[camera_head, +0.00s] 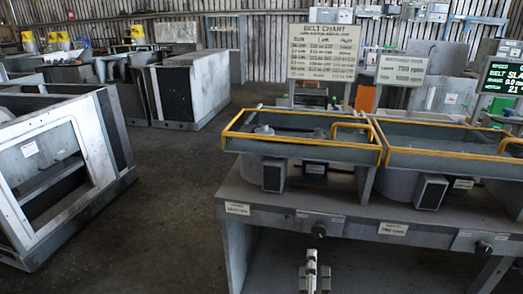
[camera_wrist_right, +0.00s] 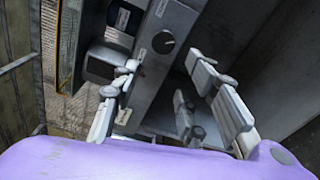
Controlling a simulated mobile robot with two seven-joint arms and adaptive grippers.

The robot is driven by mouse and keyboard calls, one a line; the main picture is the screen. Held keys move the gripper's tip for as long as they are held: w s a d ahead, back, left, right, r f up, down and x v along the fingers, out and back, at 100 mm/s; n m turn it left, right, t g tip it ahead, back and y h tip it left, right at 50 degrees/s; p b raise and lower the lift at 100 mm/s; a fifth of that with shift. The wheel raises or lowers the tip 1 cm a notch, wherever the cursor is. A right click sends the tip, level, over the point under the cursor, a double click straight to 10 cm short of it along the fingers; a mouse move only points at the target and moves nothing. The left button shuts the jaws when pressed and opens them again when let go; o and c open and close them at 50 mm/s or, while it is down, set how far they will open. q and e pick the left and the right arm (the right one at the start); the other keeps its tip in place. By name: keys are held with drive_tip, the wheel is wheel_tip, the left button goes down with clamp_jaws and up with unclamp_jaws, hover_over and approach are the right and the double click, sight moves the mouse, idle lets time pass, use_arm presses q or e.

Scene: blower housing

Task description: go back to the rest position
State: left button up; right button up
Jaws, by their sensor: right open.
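My right gripper (camera_head: 313,272) shows at the bottom of the head view, in front of the grey bench (camera_head: 345,218) and below its front edge. In the right wrist view my right gripper (camera_wrist_right: 165,75) has its pale fingers spread apart, with nothing seen held between them. The bench's front face with a dark round knob (camera_wrist_right: 163,42) shows beyond the fingers; the same knob may be one of those in the head view. My left gripper is in neither view.
Two yellow-railed housings (camera_head: 300,142) stand on the bench, with a belt chart sign (camera_head: 323,52) and an rpm sign (camera_head: 402,70) behind. A grey open-framed cabinet (camera_head: 85,195) stands at the left. The floor (camera_head: 180,220) between cabinet and bench is clear.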

drive_tip(key=s+f+m+g+y, duration=0.45)
drive_tip(key=s+f+m, duration=0.75)
drive_tip(key=s+f, duration=0.45)
drive_tip(key=s+d+f+m+g, duration=0.2)
drive_tip(key=s+f, duration=0.1)
drive_tip(key=s, duration=0.5)
drive_tip(key=s+d+f+m+g, duration=0.1)
drive_tip(key=s+f+g, duration=0.15)
drive_tip(key=s, duration=0.45)
drive_tip(key=s+d+f+m+g, duration=0.15)
drive_tip(key=s+f, duration=0.25)
drive_tip(key=s, duration=0.4)
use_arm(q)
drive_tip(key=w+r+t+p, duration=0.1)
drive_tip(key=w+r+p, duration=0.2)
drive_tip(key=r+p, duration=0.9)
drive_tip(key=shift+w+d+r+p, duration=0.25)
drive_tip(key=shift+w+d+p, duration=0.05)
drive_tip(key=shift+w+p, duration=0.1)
use_arm(e)
drive_tip(key=w+r+t, duration=0.2)
drive_tip(key=w+r, duration=0.2)
drive_tip(key=r, duration=0.8)
drive_tip(key=shift+w+a+r+m, duration=0.15)
drive_tip(key=shift+w+r+m, duration=0.2)
drive_tip(key=shift+r, duration=0.05)
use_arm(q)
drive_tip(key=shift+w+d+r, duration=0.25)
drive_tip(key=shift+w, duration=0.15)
